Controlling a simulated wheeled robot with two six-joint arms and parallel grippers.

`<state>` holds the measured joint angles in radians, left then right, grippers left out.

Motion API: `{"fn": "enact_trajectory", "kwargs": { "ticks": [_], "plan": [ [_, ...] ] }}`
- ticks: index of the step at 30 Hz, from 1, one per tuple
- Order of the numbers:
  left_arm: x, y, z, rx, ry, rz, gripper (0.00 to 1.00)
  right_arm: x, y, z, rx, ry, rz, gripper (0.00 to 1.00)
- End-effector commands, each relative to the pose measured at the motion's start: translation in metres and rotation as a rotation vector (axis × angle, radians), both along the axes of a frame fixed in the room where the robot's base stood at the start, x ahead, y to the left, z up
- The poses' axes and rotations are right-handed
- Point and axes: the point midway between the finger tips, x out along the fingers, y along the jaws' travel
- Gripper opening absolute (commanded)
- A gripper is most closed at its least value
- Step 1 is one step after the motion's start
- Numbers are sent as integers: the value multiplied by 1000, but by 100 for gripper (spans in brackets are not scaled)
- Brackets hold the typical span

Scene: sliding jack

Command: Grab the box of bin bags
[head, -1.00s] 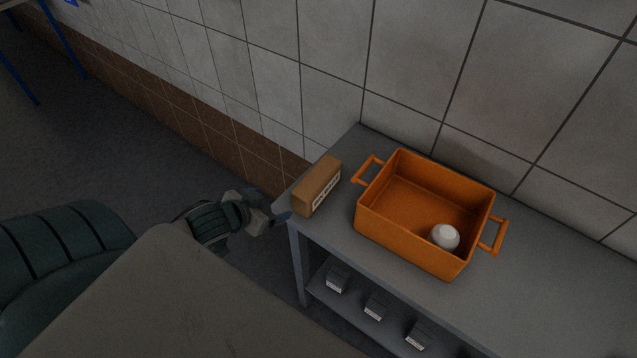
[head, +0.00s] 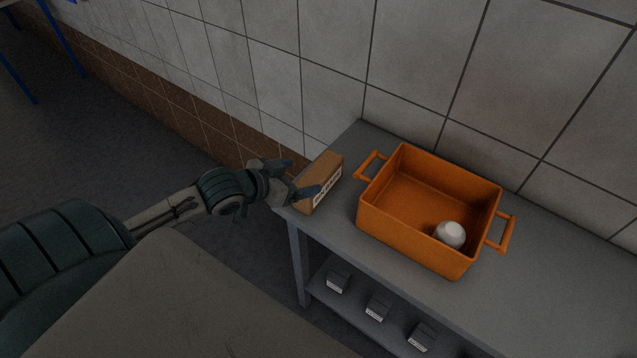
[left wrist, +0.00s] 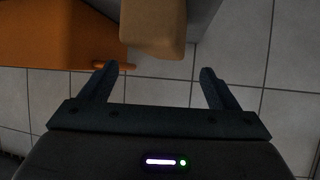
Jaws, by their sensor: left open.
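The box of bin bags (head: 324,177) is a small brown carton with a white label on its front. It stands at the left end of the grey bench. My left gripper (head: 303,178) is open at the box's left end, with one finger in front of the label side and the other toward the wall side. In the left wrist view the box (left wrist: 153,30) shows at the top, between and ahead of the open fingers (left wrist: 155,85). I cannot tell whether a finger touches it. My right gripper is not in view.
An orange bin (head: 410,240) with two side handles stands on the bench (head: 560,270) right of the box, holding a white round item (head: 450,235). Several small grey boxes (head: 377,305) sit on the lower shelf. A tiled wall (head: 420,60) runs behind the bench.

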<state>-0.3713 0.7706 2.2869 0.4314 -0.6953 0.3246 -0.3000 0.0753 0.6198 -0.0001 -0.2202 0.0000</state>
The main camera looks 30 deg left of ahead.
Motion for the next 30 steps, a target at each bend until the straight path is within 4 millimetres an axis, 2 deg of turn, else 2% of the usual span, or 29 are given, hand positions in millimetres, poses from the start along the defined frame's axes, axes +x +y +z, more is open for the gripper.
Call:
{"fn": "enact_trajectory", "kwargs": {
  "ticks": [7, 18, 29, 30],
  "plan": [
    [10, -2, -4, -4, -1, 2, 83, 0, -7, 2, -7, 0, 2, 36],
    [42, -11, -22, -3, 0, 1, 83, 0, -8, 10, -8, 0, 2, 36],
    [46, -12, -26, 1, 1, -2, 83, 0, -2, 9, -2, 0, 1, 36],
    [46, -12, -26, 0, 0, -1, 75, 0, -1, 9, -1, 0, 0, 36]
  ]
}}
